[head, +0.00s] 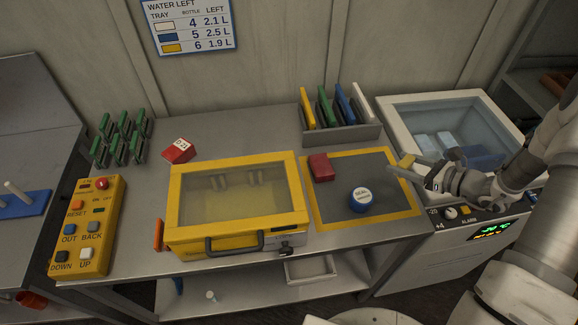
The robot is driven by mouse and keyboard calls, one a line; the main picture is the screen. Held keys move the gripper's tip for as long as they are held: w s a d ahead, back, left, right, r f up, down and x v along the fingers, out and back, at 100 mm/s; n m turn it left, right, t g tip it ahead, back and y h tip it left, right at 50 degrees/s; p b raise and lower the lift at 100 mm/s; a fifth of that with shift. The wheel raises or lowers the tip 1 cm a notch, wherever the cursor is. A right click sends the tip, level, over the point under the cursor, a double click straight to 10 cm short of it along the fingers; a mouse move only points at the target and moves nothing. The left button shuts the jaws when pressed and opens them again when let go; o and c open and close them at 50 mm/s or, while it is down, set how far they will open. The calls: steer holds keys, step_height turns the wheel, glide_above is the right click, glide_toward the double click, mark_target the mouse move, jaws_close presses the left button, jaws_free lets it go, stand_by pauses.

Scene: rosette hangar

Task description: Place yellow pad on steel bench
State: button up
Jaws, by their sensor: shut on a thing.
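My gripper (408,166) is over the right edge of the bench, between the mat and the glass-topped chest. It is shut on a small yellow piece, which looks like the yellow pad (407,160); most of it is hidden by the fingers. The pad appears to be held above the surface, but the exact height cannot be told. The steel bench (236,126) is the grey table across the middle, with bare metal at the back.
A yellow-bordered mat (404,208) bears a red block (321,167) and a blue-white round tin (361,199). A yellow glass-lidded case (238,201), a rack (343,136) of coloured plates, a red tag block (179,151), green clips (121,137) and a button box (88,226) stand around.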

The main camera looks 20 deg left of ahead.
steer(key=w+a+f+n+g+y+b, duration=0.1)
steer(key=w+a+n+g+b, duration=0.1)
steer(key=w+a, duration=0.45)
steer(key=w+a+f+n+g+y+b, duration=0.15)
steer(key=w+a, duration=0.25)
steer(key=a, duration=0.6)
steer(key=w+a+r+n+g+b, duration=0.1)
steer(key=a+r+n+g+b, duration=0.2)
steer(key=a, duration=1.5)
steer(key=g+p, duration=0.1)
steer(key=p, duration=0.1)
glide_above(268, 151)
steer(key=s+d, duration=0.1)
steer(key=s, duration=0.1)
steer(key=shift+h, duration=0.45)
step_height(268, 151, down, 7)
steer(key=shift+d+f, duration=0.15)
steer(key=shift+f, duration=0.05)
steer(key=shift+s+f, duration=0.1)
steer(key=shift+f, duration=2.05)
steer(key=shift+f, duration=0.2)
steer(key=o, duration=1.3)
